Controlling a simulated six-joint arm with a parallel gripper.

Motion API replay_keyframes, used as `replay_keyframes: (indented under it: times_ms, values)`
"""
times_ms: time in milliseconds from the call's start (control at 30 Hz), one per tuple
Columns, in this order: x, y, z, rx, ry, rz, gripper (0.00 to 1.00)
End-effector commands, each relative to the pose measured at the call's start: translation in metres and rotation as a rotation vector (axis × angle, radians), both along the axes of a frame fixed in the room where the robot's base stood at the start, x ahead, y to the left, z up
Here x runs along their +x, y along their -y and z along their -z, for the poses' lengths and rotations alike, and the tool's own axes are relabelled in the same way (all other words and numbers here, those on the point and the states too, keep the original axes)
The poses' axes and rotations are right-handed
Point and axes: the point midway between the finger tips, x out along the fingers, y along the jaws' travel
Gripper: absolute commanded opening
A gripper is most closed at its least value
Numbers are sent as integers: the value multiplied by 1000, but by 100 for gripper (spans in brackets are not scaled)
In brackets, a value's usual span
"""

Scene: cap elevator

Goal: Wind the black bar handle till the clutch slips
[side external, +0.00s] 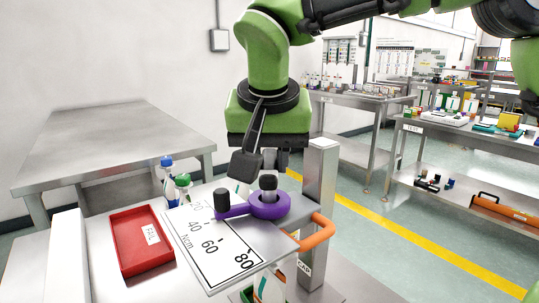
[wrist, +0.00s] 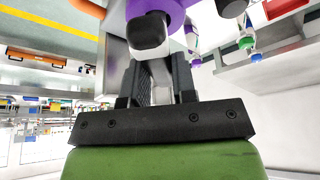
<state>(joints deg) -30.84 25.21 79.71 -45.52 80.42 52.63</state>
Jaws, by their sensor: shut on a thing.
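A purple crank arm (side external: 254,207) with a round hub lies over a white dial plate (side external: 210,248) marked 40, 60, 80 and Ncm. The black bar handle (side external: 268,183) stands up from the hub; its rounded dark end also shows in the wrist view (wrist: 148,37). A second black knob (side external: 221,199) stands at the crank's left end. My gripper (side external: 268,172) points down over the hub and is shut on the black bar handle. Its fingers (wrist: 158,68) show in the wrist view just beside that end. The contact itself is partly hidden.
A red FAIL tray (side external: 142,243) lies left of the dial. Bottles with blue (side external: 167,162) and green (side external: 183,180) caps stand behind it. A grey post (side external: 319,190) rises close to the right of the hub, with an orange handle (side external: 320,236) in front.

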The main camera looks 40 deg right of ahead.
Motion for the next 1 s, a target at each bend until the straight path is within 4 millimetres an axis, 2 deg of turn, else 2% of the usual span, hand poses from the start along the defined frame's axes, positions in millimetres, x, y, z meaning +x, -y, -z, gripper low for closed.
replay_keyframes:
  times_ms: [300,800,833,900,933,1000]
  values:
    - [0,-1,0,0,-1,114,2]
    - [0,-1,0,1,0,133,2]
    - [0,-1,0,2,-1,133,30]
    - [0,-1,0,1,0,132,46]
    - [0,-1,0,1,0,132,51]
    - [0,-1,0,1,0,132,51]
